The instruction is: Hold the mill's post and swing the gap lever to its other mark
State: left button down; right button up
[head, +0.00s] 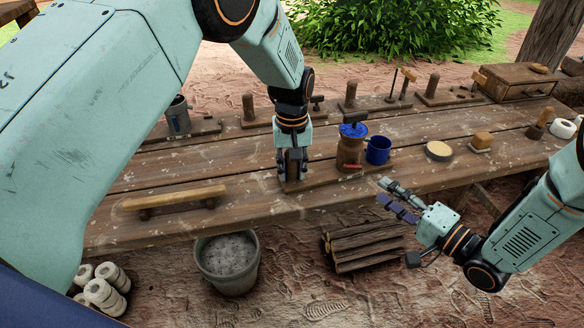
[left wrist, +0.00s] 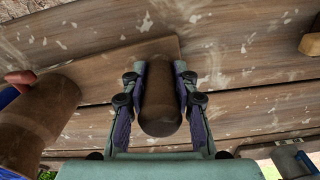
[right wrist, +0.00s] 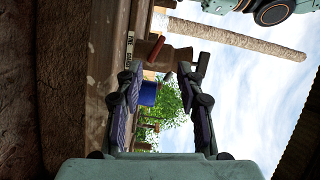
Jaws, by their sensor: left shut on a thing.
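The mill (head: 349,152) is a brown round body with a blue top, standing on a board on the bench. Its short red lever (head: 350,166) is low on the front, and it also shows in the right wrist view (right wrist: 156,48). A brown rounded post (left wrist: 160,100) stands on the same board, left of the mill in the head view. My left gripper (head: 292,176) is shut on the post, one finger on each side. My right gripper (head: 400,200) is open and empty, in front of the bench and apart from the lever. A pale marked plate (right wrist: 130,46) shows beside the lever; its marks are too small to read.
A blue mug (head: 378,150) stands close to the right of the mill. A wooden bar (head: 174,198) lies at the bench's front left. A grey bucket (head: 228,262) and stacked firewood (head: 362,243) are below the front edge. Several tools stand along the back.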

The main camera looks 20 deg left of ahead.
jog(key=shift+w+r, duration=0.1)
jog(key=shift+r, duration=0.05)
jog(key=shift+c, duration=0.7)
jog(key=shift+n+y, duration=0.3)
jog(key=shift+n, duration=0.3)
jog(key=a+r, duration=0.3)
jog(key=c, duration=0.3)
jog(key=n, duration=0.1)
jog(key=a+n, duration=0.1)
jog(key=shift+s+r+n, duration=0.2)
jog(key=shift+n, duration=0.1)
jog(key=c, duration=0.3)
jog(key=n, duration=0.3)
jog(key=n+h, duration=0.1)
jog(key=shift+s+a+r, duration=0.15)
jog(key=shift+a, duration=0.1)
grip_shut()
jog(key=f+m+h, duration=0.1)
jog(key=m, duration=1)
jog(key=s+d+f+m+h, duration=0.1)
jog(key=m+h, duration=0.1)
jog(key=m, duration=0.9)
jog(key=s+d+m+t+h, duration=0.1)
jog(key=m, duration=1.1)
jog(key=shift+d+f, duration=0.1)
jog(key=shift+f, duration=0.3)
